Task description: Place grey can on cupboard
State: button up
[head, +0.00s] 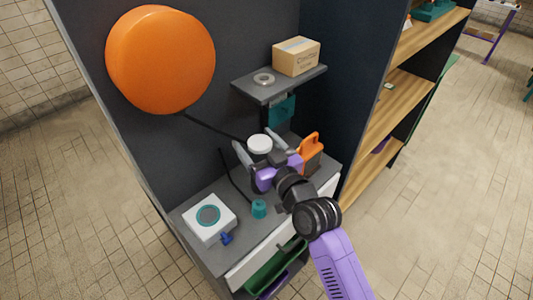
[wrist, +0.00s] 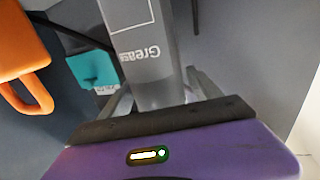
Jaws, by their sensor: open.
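The grey can stands on the worktop; its pale round top (head: 260,144) shows in the head view. In the wrist view the grey can (wrist: 150,55) fills the upper middle, with part of a printed word showing. My gripper (head: 258,148) is open, with one finger on each side of the can. I cannot tell whether the fingers touch it. The can's lower part is hidden behind my gripper. A dark cupboard-like unit (head: 330,75) rises behind the worktop, with wooden shelves on its right side. I cannot tell which part the task calls the cupboard.
An orange-handled object (head: 312,147) stands close right of my gripper. A small grey shelf (head: 262,92) above holds a cardboard box (head: 296,56) and a metal ring. A white box (head: 209,217) and a teal piece (head: 259,208) sit on the worktop. Drawers below are partly open.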

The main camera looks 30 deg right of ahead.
jog(key=s+d+b, duration=0.1)
jog(key=s+b, duration=0.2)
jog(key=s, duration=0.9)
jog(key=s+f+g, duration=0.1)
jog(key=s+f, duration=0.1)
jog(key=s, duration=0.8)
jog(key=s+f+g+h, duration=0.1)
jog(key=s+f, duration=0.2)
jog(key=s, duration=0.8)
jog(key=s+a+f+m+g, duration=0.1)
jog(key=s+f, duration=0.1)
jog(key=s, duration=0.8)
jog(key=shift+s+f+h, duration=0.3)
jog(key=shift+o, duration=0.5)
jog(key=shift+s+a+r, duration=0.1)
jog(key=shift+s+r, duration=0.05)
jog(key=shift+s, duration=0.15)
